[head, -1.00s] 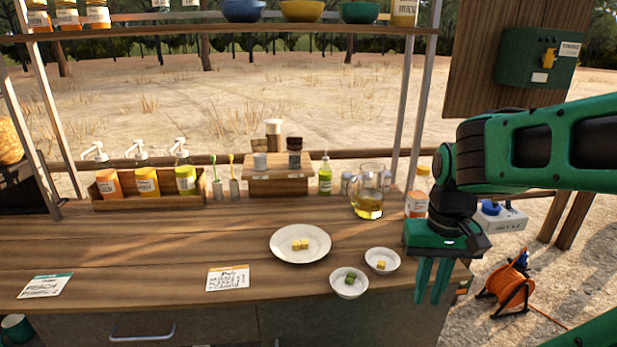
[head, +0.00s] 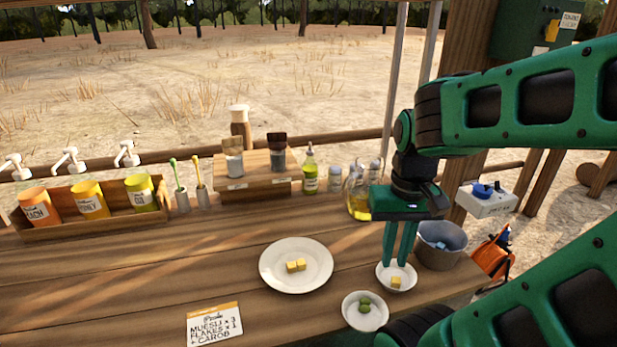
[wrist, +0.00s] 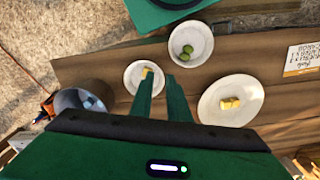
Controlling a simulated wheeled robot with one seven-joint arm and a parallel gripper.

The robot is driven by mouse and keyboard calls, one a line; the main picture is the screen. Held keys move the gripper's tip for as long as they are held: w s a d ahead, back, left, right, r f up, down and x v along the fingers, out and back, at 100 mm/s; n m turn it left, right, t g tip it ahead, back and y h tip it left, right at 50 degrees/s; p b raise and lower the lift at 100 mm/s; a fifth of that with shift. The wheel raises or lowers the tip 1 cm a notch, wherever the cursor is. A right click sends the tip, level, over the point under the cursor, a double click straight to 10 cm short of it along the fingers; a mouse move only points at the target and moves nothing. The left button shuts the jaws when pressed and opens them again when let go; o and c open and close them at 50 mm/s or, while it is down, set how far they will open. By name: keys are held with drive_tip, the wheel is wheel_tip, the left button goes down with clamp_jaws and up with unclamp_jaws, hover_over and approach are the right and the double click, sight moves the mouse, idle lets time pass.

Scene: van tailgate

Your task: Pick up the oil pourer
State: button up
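A slim bottle of yellow-green liquid with a dark spout (head: 310,178) stands upright at the back of the counter, right of the wooden riser; it looks like the oil pourer, though its label is too small to read. A glass jug with yellow liquid (head: 358,205) stands to its right, partly behind my gripper. My gripper (head: 397,265) points down above the small white bowl with a yellow cube (head: 396,283), in front and right of the bottle. Its fingers are apart and empty. In the wrist view the fingers (wrist: 160,85) show a gap; the bottle is not visible there.
A white plate with yellow cubes (head: 272,275) and a bowl with green pieces (head: 349,318) lie left of my gripper. A grey bucket (head: 441,255) stands right. The riser (head: 252,187) holds jars. Open counter lies between plate and bottle.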

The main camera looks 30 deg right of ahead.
drive_tip(key=n+t+y, duration=0.6)
drive_tip(key=n+t, duration=0.2)
drive_tip(key=n, duration=0.4)
approach(310, 168)
drive_tip(key=a, duration=0.4)
drive_tip(key=w+d+r+n+t+y, duration=0.2)
drive_tip(key=w+d+r+t+y, duration=0.1)
drive_tip(key=d, duration=0.1)
drive_tip(key=x, duration=1)
drive_tip(key=shift+w+f, duration=0.25)
drive_tip(key=shift+d, duration=0.15)
clamp_jaws()
